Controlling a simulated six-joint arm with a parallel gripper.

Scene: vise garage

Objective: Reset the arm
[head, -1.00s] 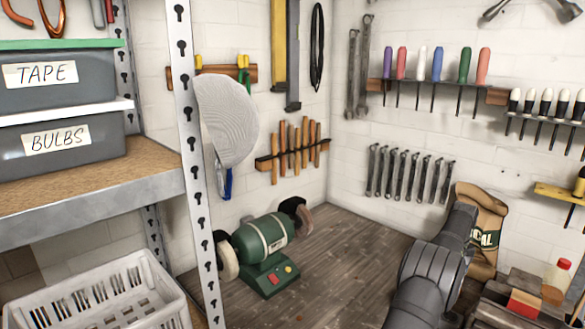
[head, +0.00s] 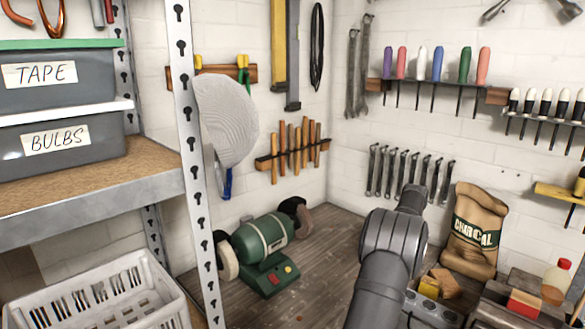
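My dark grey arm rises from the bottom edge, right of the middle, in the head view. Its upper part reaches up in front of the row of hanging wrenches. My gripper is not in view, so I cannot see whether it holds anything.
A green bench grinder (head: 264,247) stands on the wooden bench (head: 325,262) left of my arm. A charcoal bag (head: 474,232), a bottle (head: 557,274) and a red block (head: 524,304) are on the right. A metal shelf post (head: 195,150) and white crate (head: 105,302) are at left.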

